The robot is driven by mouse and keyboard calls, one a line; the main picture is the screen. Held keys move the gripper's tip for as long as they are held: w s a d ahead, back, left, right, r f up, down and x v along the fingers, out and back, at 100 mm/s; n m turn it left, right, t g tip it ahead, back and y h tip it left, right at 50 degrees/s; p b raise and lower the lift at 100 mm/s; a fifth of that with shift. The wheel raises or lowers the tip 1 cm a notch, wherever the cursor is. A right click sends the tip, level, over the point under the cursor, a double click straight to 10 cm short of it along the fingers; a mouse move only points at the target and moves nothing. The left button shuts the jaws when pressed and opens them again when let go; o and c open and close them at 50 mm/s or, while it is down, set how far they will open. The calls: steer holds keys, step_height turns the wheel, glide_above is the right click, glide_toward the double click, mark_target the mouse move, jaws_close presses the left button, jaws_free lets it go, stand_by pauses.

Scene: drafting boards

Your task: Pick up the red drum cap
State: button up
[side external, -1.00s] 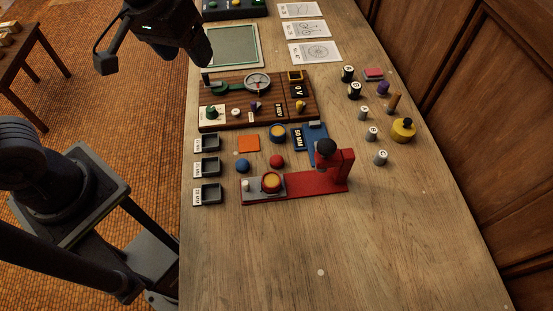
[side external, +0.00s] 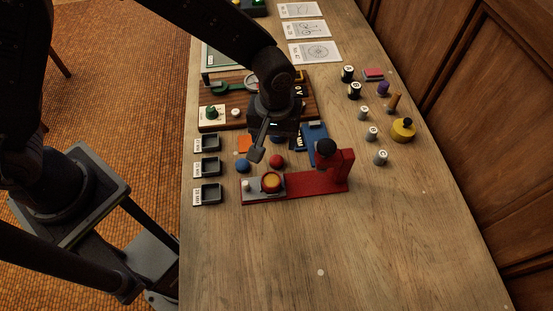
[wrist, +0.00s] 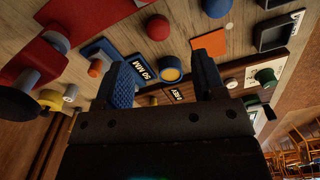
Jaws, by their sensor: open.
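My gripper (side external: 269,150) is over the table just behind the cap. In the wrist view, my gripper (wrist: 161,62) has its two fingers spread wide apart with nothing between them. How high the fingers are above the table is hard to tell.
The red press (side external: 318,183) stands close in front, with a black knob on its post. A blue-and-yellow drum (wrist: 171,68) and an orange square (wrist: 208,43) lie near the fingers. Labelled trays (side external: 207,195) line the left edge. The table's front is largely clear.

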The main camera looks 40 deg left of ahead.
mark_target(276, 159)
steer(key=f, duration=0.8)
steer(key=shift+w+f, duration=0.1)
steer(key=shift+w, duration=0.15)
steer(key=shift+c, duration=0.4)
steer(key=c, duration=0.9)
